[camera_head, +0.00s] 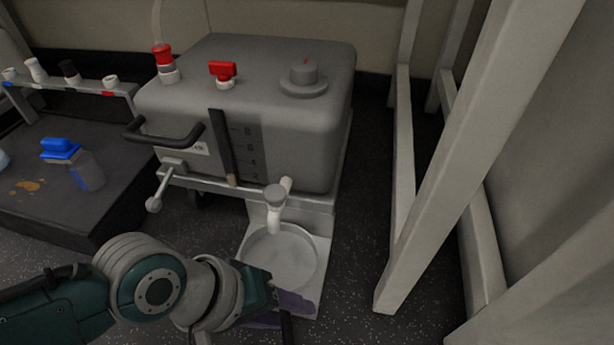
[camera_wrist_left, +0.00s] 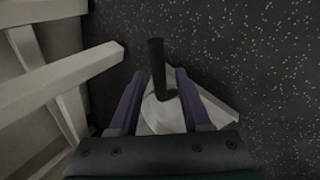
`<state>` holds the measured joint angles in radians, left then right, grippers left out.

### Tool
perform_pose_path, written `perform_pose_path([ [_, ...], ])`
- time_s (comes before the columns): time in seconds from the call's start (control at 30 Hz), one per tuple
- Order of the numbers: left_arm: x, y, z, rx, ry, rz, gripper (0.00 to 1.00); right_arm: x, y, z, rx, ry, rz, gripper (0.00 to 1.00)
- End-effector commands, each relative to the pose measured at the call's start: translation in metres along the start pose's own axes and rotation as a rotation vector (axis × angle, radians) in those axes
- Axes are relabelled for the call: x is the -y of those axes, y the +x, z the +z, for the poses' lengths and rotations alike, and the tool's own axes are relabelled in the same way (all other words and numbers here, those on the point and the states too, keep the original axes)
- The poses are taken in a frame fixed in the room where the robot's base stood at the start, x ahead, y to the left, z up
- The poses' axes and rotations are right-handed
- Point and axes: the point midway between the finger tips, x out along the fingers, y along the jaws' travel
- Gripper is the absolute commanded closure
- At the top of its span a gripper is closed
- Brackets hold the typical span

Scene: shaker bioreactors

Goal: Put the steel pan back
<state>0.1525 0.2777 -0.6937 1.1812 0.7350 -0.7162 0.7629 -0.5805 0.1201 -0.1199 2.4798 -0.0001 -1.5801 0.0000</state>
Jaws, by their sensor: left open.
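The steel pan (camera_head: 281,262) is a round, shallow grey dish on a pale plate below the tank's spout (camera_head: 274,207). In the left wrist view the pan (camera_wrist_left: 160,115) is partly hidden by my gripper, and its dark handle (camera_wrist_left: 156,62) points up between the fingers. My left gripper (camera_head: 281,311) is at the near edge of the pan, its purple fingers spread on either side of the handle. It also shows in the left wrist view (camera_wrist_left: 159,78), with gaps between fingers and handle. My right gripper is not in view.
A large grey tank (camera_head: 250,110) with red-topped fittings stands behind the pan. A pale frame (camera_head: 400,230) rises close on the right. A dark bench (camera_head: 75,195) with a blue-capped bottle (camera_head: 85,168) is at left. Speckled floor lies around the plate.

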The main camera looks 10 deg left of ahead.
Motion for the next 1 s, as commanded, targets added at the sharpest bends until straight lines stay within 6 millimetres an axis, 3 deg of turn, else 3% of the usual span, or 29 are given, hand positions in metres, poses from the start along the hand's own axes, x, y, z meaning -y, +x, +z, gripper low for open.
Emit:
perform_pose_path([
  [0.27,-0.001,-0.002,0.0,0.0,0.002,-0.001,0.52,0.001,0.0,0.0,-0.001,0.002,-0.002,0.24],
  [0.7,-0.004,-0.069,0.0,-0.001,0.0,-0.002,0.52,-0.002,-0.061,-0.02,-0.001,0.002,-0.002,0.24],
  [1.0,-0.007,-0.079,0.007,0.011,0.034,0.006,0.52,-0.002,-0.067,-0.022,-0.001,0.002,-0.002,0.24],
])
